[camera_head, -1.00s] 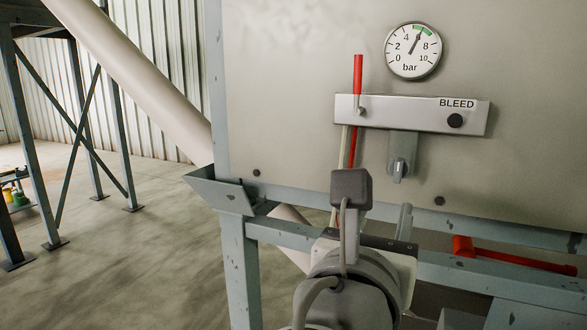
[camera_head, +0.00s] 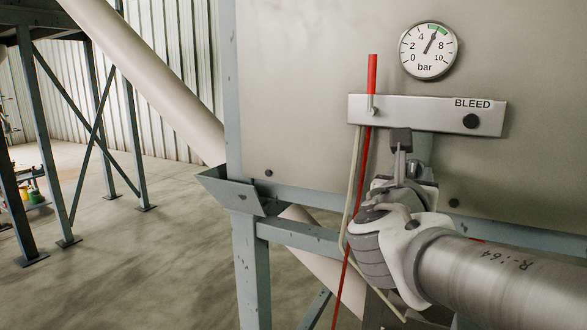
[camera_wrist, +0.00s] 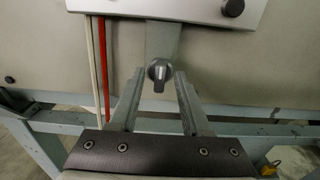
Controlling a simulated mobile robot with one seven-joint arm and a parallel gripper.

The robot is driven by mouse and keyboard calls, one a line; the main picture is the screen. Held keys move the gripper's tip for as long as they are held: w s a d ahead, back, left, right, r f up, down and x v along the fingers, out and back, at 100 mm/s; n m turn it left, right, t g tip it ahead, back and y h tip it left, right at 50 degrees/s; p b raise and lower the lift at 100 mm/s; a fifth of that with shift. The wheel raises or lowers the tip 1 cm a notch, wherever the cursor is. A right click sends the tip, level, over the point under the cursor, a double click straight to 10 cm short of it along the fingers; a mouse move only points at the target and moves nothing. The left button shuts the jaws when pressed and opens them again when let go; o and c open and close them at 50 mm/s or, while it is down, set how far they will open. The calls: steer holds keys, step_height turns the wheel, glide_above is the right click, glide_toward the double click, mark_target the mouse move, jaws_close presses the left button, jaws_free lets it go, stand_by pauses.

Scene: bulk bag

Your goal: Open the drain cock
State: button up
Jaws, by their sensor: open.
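A small dark grey cock (camera_wrist: 159,72) with a paler upright lever sits on a grey bracket (camera_wrist: 162,38) below the white panel. In the wrist view it lies between the tips of my gripper (camera_wrist: 159,80), whose two fingers are spread apart with a gap on each side. I cannot tell how far the tips are from it in depth. In the head view my gripper (camera_head: 402,165) reaches up below the panel and hides the cock. No label is readable on the cock itself.
Above is a white panel marked BLEED (camera_head: 425,113) with a black knob (camera_head: 471,121) and a red upright handle (camera_head: 372,75). A round bar gauge (camera_head: 428,50) is higher up. A red rod and pale hose hang left of my gripper. A blue-grey frame (camera_head: 300,236) runs below.

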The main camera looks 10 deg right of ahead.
steer(key=shift+w, duration=0.1)
jaws_close()
steer(key=shift+f+m+b, duration=0.1)
steer(key=shift+m+b, duration=0.2)
steer(key=shift+b, duration=0.2)
steer(key=m+b, duration=0.1)
steer(key=b, duration=0.1)
steer(key=m+b, duration=0.1)
steer(key=b, duration=0.1)
steer(key=shift+d+f, duration=0.1)
steer(key=shift+f, duration=0.15)
steer(key=m+b, duration=0.5)
steer(key=b, duration=0.2)
steer(key=shift+m, duration=0.4)
steer(key=m+b, duration=0.5)
steer(key=b, duration=0.1)
steer(key=shift+d, duration=0.1)
steer(key=m+b, duration=0.3)
steer(key=m, duration=0.1)
steer(key=shift+b, duration=0.35)
steer(key=shift+r+m, duration=0.15)
steer(key=shift+m, duration=0.25)
